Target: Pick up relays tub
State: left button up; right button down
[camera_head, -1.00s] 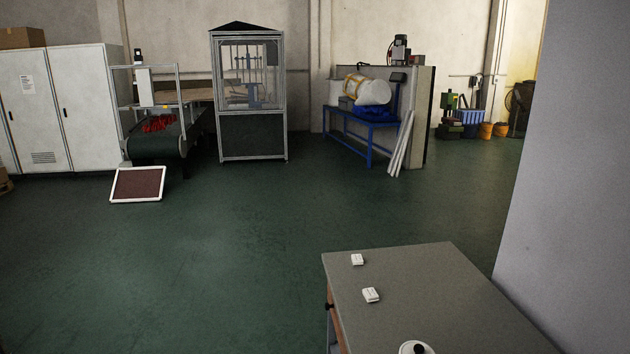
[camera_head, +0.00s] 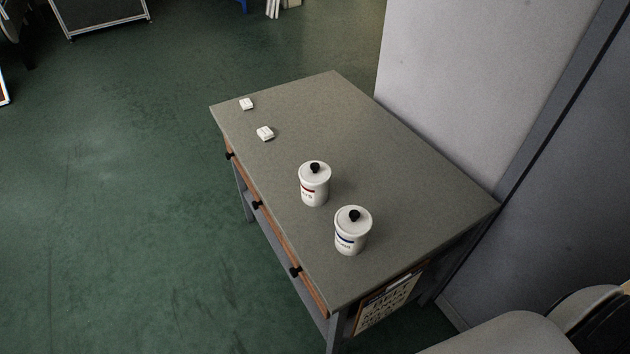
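Two white lidded tubs with black knobs stand upright on a grey-topped table (camera_head: 345,120). The farther tub (camera_head: 314,186) has a red label band; its small lettering is only partly legible and may end in "YS". The nearer tub (camera_head: 351,232) has a blue label band whose text I cannot read. The two stand close together but apart, near the table's front left edge.
Two small white blocks lie farther back on the table, one near the far corner (camera_head: 247,104) and one closer (camera_head: 265,133). Drawers with black knobs line the left side. A grey wall (camera_head: 470,80) borders the table's right. Green floor (camera_head: 130,200) at left is clear.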

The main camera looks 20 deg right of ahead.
aim_at(313, 196)
jog(key=j+z, duration=0.5)
jog(key=j, duration=1.45)
